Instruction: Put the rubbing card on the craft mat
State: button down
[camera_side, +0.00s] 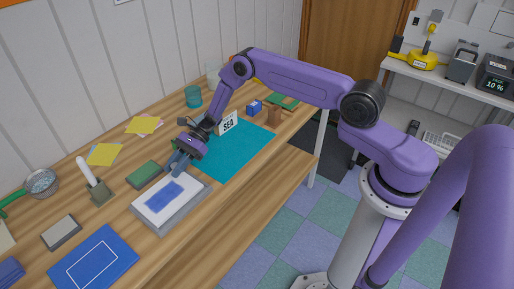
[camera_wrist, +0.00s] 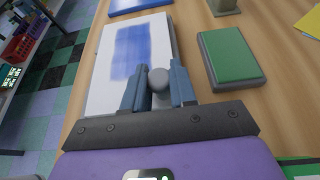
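The rubbing card (camera_side: 160,202) is white with a blue rubbed patch and lies flat on a grey slab (camera_side: 172,221). In the wrist view the card (camera_wrist: 103,85) runs up the left of the picture. My gripper (camera_side: 176,170) is low at the card's far edge. In the wrist view the fingers of my gripper (camera_wrist: 158,84) stand apart with a grey rounded knob (camera_wrist: 158,77) between them. I cannot tell whether they press on it. A teal mat (camera_side: 236,150) lies flat beyond my gripper. A blue panel with a white outline (camera_side: 92,262) lies nearer the camera.
A green block (camera_side: 145,174) lies beside my gripper and the card; it also shows in the wrist view (camera_wrist: 230,55). A handled stamp (camera_side: 98,187), a grey block (camera_side: 62,232) and yellow papers (camera_side: 104,154) lie farther left. A "SEA" sign (camera_side: 228,123) stands at the teal mat's back edge.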

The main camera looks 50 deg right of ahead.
jog(key=shift+r, duration=2)
